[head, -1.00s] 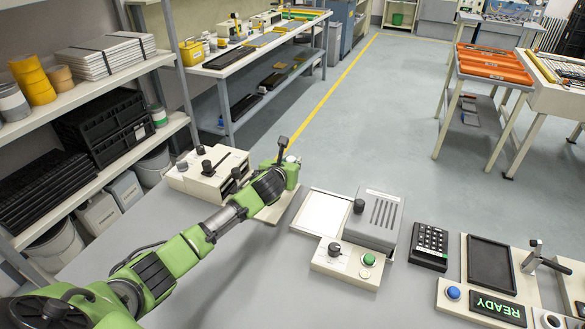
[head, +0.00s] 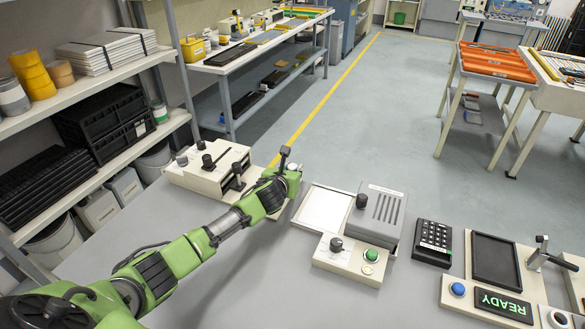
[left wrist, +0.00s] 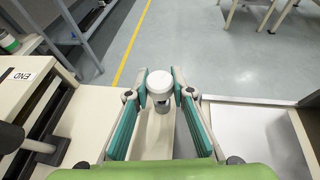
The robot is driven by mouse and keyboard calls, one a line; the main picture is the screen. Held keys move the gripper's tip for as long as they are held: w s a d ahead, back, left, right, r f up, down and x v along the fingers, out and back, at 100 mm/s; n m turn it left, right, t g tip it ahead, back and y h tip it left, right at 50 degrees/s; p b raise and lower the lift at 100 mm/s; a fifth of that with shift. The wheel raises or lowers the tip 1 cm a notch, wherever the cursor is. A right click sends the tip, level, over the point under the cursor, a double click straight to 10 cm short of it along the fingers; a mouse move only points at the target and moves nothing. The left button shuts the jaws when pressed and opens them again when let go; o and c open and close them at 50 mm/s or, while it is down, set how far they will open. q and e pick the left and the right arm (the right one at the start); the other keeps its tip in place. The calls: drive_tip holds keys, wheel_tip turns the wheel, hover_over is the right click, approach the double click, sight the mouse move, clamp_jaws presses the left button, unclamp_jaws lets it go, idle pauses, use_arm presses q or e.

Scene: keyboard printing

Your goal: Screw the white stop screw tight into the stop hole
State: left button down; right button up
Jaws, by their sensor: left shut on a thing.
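The white stop screw shows its round white head (left wrist: 159,80) in the left wrist view, with a short grey part below it. My left gripper (left wrist: 160,97) has its two teal fingers closed on either side of the screw. Under it is a narrow cream surface (left wrist: 156,138); the stop hole cannot be made out. My right gripper is not in view.
A grey slotted unit (head: 382,217) with a white plate (head: 323,210) stands just right of the gripper. Further right are a keypad (head: 432,242), a black tray (head: 495,259) and a READY display (head: 503,305).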

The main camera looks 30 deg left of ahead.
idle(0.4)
use_arm(q)
drive_tip(key=shift+p, duration=0.35)
idle(0.4)
drive_tip(key=shift+p, duration=0.3)
drive_tip(key=shift+f, duration=0.4)
idle(0.3)
